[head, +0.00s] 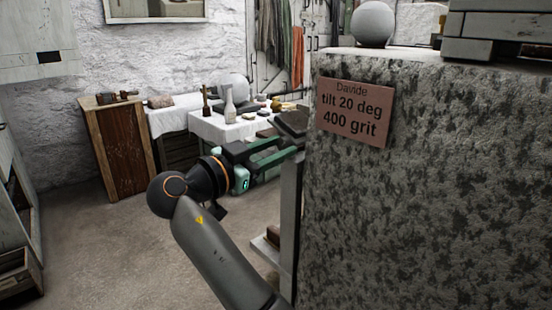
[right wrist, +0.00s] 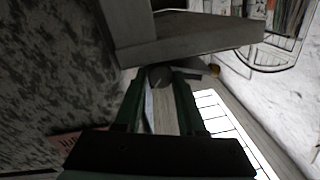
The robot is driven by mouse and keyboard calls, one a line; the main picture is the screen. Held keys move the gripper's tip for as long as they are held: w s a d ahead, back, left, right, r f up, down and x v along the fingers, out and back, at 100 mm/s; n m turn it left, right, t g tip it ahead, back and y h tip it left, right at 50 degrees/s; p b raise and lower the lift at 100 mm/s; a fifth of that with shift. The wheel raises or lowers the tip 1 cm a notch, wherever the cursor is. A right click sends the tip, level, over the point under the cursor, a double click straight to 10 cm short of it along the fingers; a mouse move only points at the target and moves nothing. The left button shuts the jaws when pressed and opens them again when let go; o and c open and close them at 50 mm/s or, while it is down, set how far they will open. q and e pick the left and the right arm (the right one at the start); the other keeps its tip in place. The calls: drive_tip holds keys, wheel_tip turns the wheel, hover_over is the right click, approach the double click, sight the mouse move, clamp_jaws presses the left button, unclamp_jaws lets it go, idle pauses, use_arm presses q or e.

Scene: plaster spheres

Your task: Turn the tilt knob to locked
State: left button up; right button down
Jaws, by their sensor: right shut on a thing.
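My right gripper (head: 290,152) reaches in from the lower middle of the head view, its green fingers pointing right past the left edge of a speckled stone block (head: 400,215). In the right wrist view its fingertips (right wrist: 160,80) are closed around a small dark round knob (right wrist: 159,76), which looks like the tilt knob. The knob sits just below a grey plate-like part (right wrist: 195,38). In the head view the knob is hidden, and I cannot read its setting. My left gripper is not in view.
A sign (head: 354,112) on the block reads "Davide, tilt 20 deg, 400 grit". A plaster sphere (head: 372,24) stands on top of the block. Behind are a cloth-covered table (head: 215,128) with bottles and a wooden cabinet (head: 118,150).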

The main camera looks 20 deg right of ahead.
drive_tip(key=c, duration=0.5)
unclamp_jaws()
